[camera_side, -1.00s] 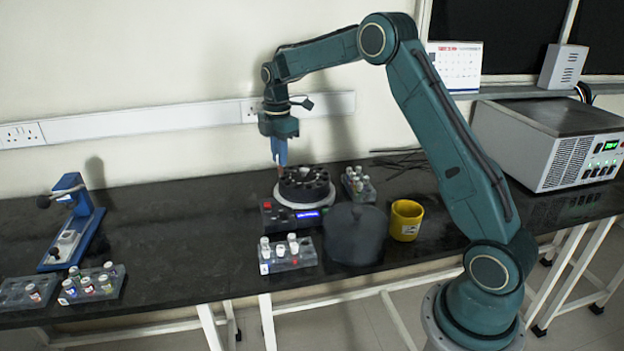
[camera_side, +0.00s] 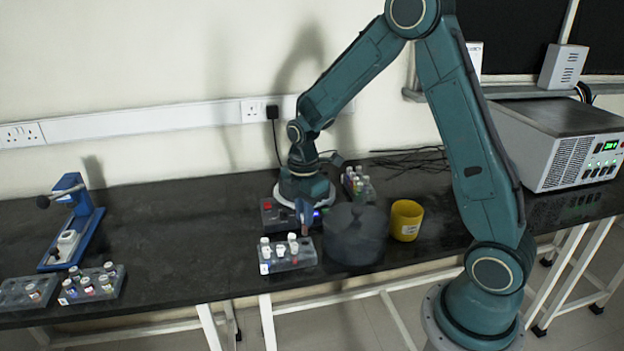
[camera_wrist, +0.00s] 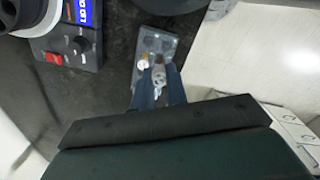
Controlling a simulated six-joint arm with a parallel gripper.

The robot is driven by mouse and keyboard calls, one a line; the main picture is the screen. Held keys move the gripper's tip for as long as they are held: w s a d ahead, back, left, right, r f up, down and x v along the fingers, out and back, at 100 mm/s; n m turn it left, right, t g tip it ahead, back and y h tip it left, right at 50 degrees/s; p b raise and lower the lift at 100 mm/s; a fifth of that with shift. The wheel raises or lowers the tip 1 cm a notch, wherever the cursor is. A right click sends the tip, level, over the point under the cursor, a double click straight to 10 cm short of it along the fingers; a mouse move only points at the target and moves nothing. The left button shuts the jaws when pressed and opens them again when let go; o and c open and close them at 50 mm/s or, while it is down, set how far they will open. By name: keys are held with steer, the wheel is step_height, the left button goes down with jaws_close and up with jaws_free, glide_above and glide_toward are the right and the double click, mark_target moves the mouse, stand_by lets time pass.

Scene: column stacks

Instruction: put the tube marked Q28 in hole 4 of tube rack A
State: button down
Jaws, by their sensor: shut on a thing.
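My gripper (camera_side: 305,212) points down over the back right of the front tube rack (camera_side: 290,262). Its fingers are shut on a slim tube (camera_side: 306,231), whose brownish end shows below them. No mark on the tube can be read. In the wrist view the two blue fingers (camera_wrist: 157,85) lie over the same rack (camera_wrist: 180,47), close around a small brownish piece. The front rack holds several white-capped tubes and one red-capped one. It has a small white label (camera_side: 264,268) too small to read, so I cannot tell which rack is A.
Other racks stand at the left (camera_side: 92,287), far left (camera_side: 18,296) and behind (camera_side: 358,185).

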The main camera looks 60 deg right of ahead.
steer(key=shift+s+a+f, duration=0.25)
steer(key=shift+s, duration=0.35)
steer(key=shift+f, duration=0.2)
steer(key=shift+f, duration=1.75)
steer(key=shift+f, duration=1.55)
stand_by(1.3)
steer(key=c, duration=1)
jaws_free()
steer(key=shift+r, duration=0.1)
steer(key=shift+r, duration=2.9)
